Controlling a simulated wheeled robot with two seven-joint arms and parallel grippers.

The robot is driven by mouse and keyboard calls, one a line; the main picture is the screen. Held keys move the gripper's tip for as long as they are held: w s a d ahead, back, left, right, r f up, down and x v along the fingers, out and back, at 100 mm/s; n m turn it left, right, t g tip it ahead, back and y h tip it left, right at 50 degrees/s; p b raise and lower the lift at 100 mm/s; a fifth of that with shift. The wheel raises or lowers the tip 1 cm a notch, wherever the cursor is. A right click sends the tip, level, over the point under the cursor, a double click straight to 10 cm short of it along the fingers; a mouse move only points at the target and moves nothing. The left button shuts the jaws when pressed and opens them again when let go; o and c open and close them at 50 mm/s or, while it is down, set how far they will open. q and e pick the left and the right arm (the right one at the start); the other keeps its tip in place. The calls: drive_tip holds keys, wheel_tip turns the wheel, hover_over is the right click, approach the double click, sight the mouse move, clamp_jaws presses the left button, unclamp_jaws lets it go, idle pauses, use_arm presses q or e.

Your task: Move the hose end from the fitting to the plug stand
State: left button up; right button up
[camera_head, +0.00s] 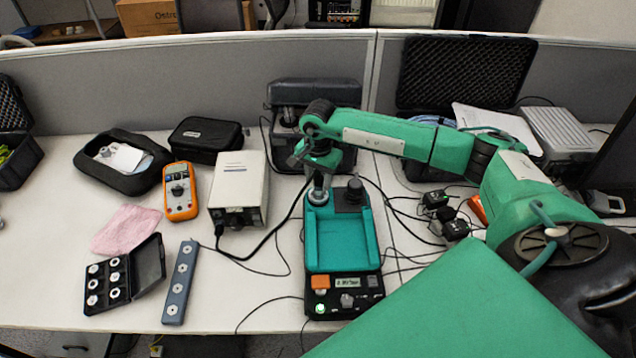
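My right arm comes in from the right, and its gripper (318,172) points down over the back left corner of the teal-topped calibration unit (341,240). A black hose or cable (283,226) runs from near there to the white box (238,188). A slim blue-grey bar with several pale round seats (180,283), perhaps the plug stand, lies at the left front. My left gripper is not in view.
An orange multimeter (180,191), a pink cloth (126,230) and an open black case of round parts (148,264) are at left. Cables and small black blocks (440,208) lie at right.

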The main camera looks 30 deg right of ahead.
clamp_jaws()
drive_tip(key=shift+n+b, duration=1.5)
drive_tip(key=shift+n, duration=0.6)
drive_tip(key=shift+n+b, duration=0.55)
drive_tip(key=shift+n, duration=0.05)
drive_tip(key=shift+n+b, duration=0.85)
drive_tip(key=shift+n, duration=0.45)
